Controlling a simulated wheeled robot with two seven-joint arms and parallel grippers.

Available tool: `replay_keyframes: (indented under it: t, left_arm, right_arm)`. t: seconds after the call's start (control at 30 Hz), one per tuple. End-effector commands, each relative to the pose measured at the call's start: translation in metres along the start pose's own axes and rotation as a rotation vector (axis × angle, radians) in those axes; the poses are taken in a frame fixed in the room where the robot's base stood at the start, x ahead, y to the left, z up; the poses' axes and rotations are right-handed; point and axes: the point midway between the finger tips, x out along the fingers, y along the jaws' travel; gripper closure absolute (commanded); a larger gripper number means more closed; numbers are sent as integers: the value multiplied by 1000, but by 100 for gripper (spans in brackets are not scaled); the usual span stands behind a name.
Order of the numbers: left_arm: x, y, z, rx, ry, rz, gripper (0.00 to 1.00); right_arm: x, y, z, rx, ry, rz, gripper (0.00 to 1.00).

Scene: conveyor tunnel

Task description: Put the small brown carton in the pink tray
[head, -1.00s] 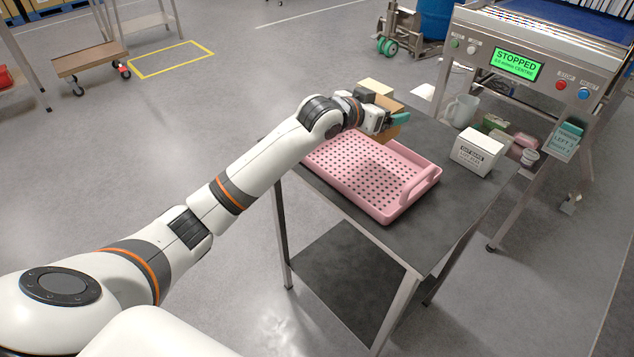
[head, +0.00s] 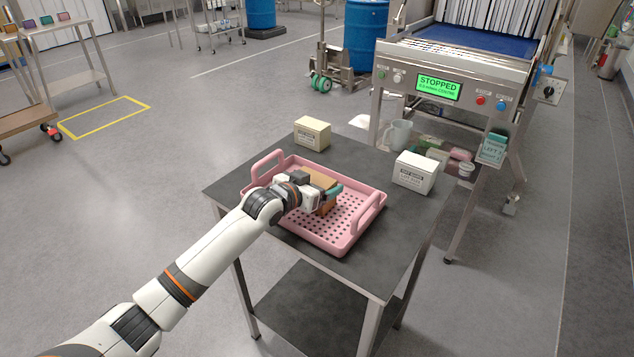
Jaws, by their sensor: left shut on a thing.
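The pink tray (head: 346,245) lies on the dark top of a small table and has a raised handle at each end. My left gripper (head: 326,196) is over the tray, shut on the small brown carton (head: 319,178). The carton is over or inside the tray's left-back half; my gripper hides part of it, and I cannot tell whether it touches the tray floor. The rest of the tray is empty. My right gripper is not in view.
A cream carton (head: 312,133) stands behind the tray, and a white carton (head: 414,173) stands to its right on the table (head: 405,225). Beyond is a conveyor machine whose green screen (head: 438,88) reads STOPPED. A mug (head: 397,134) is near it.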

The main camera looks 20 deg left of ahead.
Motion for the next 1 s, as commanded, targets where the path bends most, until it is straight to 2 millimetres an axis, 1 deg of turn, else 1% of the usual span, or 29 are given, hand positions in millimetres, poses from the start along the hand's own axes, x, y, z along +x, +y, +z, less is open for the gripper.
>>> replay_keyframes:
  t: [0.1,0.23,0.27,0.3,0.33,0.57,0.67,0.77,0.87,1.0]
  left_arm:
    - [0,0,1,0,-2,0,50]
    - [1,0,-2,0,-2,0,50]
    - [1,0,-3,0,0,0,8]
    - [1,0,-2,0,0,0,1]
    - [1,0,-3,0,0,0,0]
    - [0,0,-1,0,0,0,0]
    - [-4,1,0,0,2,1,0]
    - [-16,1,-1,-1,1,0,0]
    - [-33,0,0,2,1,0,0]
    - [-62,0,0,3,1,0,0]
  right_arm:
    - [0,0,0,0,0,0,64]
    - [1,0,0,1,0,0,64]
    - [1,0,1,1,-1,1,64]
    - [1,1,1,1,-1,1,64]
    - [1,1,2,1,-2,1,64]
    - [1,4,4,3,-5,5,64]
    - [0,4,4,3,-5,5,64]
    - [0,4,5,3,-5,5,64]
    - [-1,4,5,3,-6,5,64]
    - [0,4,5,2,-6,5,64]
